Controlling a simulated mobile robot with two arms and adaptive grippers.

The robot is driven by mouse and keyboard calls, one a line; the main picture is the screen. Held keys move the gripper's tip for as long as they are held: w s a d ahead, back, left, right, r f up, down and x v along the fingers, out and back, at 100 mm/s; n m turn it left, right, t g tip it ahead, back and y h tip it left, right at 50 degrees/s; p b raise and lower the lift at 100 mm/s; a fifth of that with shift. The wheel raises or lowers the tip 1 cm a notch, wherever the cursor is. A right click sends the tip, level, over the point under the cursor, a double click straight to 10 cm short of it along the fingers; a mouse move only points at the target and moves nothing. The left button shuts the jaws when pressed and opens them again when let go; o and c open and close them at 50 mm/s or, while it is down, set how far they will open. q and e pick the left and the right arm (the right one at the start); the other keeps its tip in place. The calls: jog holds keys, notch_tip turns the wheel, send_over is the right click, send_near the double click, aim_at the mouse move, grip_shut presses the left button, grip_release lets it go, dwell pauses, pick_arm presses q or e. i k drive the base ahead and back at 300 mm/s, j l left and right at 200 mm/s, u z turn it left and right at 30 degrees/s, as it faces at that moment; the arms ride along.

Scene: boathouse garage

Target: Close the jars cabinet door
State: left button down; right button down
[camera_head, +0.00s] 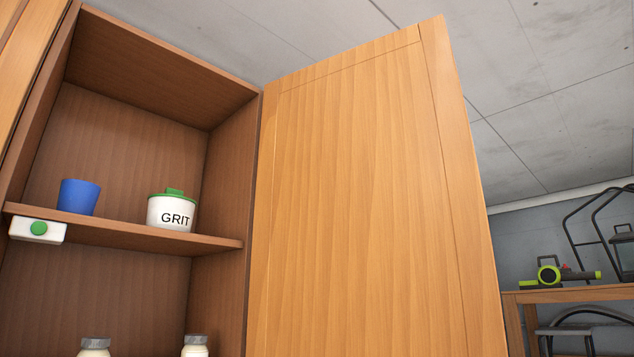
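The jars cabinet (130,140) is a wooden wall cabinet at the left, seen from below. Its door (370,190) is hinged on the cabinet's right side and stands wide open toward me, filling the middle of the view. Two jars with grey lids, a left jar (95,347) and a right jar (195,346), stand low in the cabinet, cut off by the bottom edge. On the shelf (130,232) above are a white pot (172,212) marked GRIT with a green lid and a blue cup (78,197). Neither of my grippers shows.
A white box with a green button (38,230) sits at the shelf's left front edge. At the far right, a wooden table (570,294) bears a green and black power tool (552,277), with dark metal-framed chairs around it. A grey ceiling is above.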

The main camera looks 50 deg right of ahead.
aim_at(371, 235)
jog(key=l+u, duration=0.15)
jog(key=l, duration=0.25)
jog(key=k+l+u, duration=0.15)
jog(key=l, duration=0.25)
jog(key=l+u, duration=0.15)
jog(key=l, duration=0.3)
jog(key=k+l+u, duration=0.15)
jog(key=l, duration=0.2)
jog(key=k+l+u, duration=0.15)
jog(key=l, duration=0.25)
jog(key=i, duration=0.05)
